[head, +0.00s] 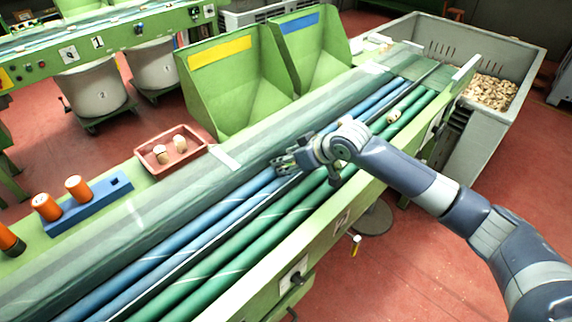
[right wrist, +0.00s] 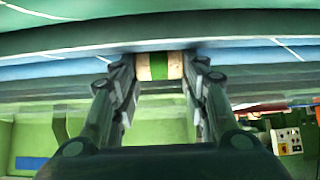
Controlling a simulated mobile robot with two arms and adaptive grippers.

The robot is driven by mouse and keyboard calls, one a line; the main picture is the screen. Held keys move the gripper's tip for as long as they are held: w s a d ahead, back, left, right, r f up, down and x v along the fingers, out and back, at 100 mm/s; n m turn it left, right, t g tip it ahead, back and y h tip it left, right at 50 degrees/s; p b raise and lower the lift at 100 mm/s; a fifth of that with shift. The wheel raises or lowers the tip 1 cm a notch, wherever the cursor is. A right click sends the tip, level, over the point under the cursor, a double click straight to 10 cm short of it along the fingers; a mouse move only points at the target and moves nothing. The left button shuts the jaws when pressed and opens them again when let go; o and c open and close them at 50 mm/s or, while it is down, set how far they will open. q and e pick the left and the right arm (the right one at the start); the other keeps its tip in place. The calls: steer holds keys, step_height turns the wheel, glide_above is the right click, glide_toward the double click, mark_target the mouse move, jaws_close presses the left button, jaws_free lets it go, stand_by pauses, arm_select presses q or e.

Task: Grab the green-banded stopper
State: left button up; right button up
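The green-banded stopper (right wrist: 160,66) is pale cork with a green band round its middle. In the right wrist view it lies between the fingertips of my right gripper (right wrist: 160,72), against the blue rollers. A fingertip is close on each side of it; whether they touch it I cannot tell. In the head view my right gripper (head: 284,161) is low over the blue rollers (head: 225,205), and the stopper is hidden there. My left gripper is not in view.
Another stopper (head: 393,117) lies on the green rollers (head: 250,215). A reddish tray (head: 146,160) with two stoppers and a blue rack (head: 105,195) with orange-topped cylinders stand along the left side. Two green bins (head: 225,90) stand behind. A grey crate (head: 520,62) holds many corks.

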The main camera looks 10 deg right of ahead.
mark_target(289, 164)
steer(key=shift+c, duration=0.3)
steer(key=shift+r, duration=0.6)
step_height(289, 164, up, 2)
steer(key=shift+r+b, duration=0.25)
steer(key=shift+b, duration=0.05)
steer(key=s+a, duration=0.1)
steer(key=s, duration=0.4)
steer(key=s+a+r, duration=0.1)
steer(key=s, duration=0.4)
steer(key=s+a+b, duration=0.1)
steer(key=s+a, duration=0.1)
steer(key=s, duration=0.3)
steer(key=shift+s+r, duration=0.15)
steer(key=shift+s, duration=0.1)
